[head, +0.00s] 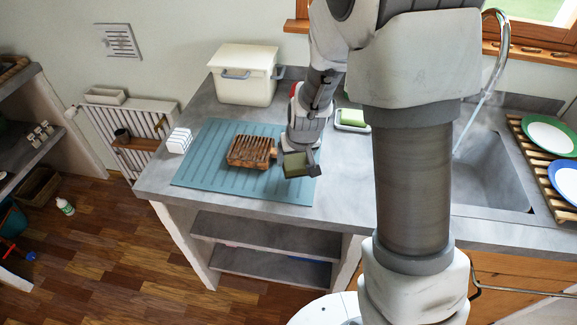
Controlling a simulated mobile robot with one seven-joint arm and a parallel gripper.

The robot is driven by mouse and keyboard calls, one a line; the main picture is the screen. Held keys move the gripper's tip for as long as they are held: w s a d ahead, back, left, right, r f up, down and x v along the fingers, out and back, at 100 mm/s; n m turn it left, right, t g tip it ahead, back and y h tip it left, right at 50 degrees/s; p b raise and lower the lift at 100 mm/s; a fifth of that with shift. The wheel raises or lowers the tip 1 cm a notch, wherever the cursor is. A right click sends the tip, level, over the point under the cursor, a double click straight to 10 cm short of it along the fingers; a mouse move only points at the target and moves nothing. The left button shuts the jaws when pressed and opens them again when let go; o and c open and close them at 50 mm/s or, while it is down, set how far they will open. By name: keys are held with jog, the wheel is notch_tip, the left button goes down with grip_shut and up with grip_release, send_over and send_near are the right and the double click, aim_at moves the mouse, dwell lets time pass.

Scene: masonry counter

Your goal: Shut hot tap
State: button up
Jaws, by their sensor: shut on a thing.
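A curved metal spout (503,45) rises behind the sink (490,180) at the right, and a stream of water (468,122) runs from it into the basin. No tap handle can be made out; my arm covers much of the area left of the spout. My gripper (299,165) is shut on a small olive-green block (294,166), well left of the sink. It holds the block over the right part of a blue-green ribbed mat (215,140), beside a brown slatted wooden rack (248,150).
A cream bin (245,72) stands at the back left of the counter, and a small white rack (179,140) at the left edge. A dish with a light green bar (352,118) lies behind my arm. Plates (549,138) rest on a wooden rack right of the sink.

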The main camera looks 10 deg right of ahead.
jog(key=shift+w+a+f, duration=0.3)
jog(key=shift+a+f, duration=0.15)
jog(key=shift+a, duration=0.2)
jog(key=shift+f, duration=2.05)
jog(key=shift+f, duration=0.2)
jog(key=o, duration=1)
jog(key=shift+o, duration=0.2)
jog(key=shift+r, duration=0.1)
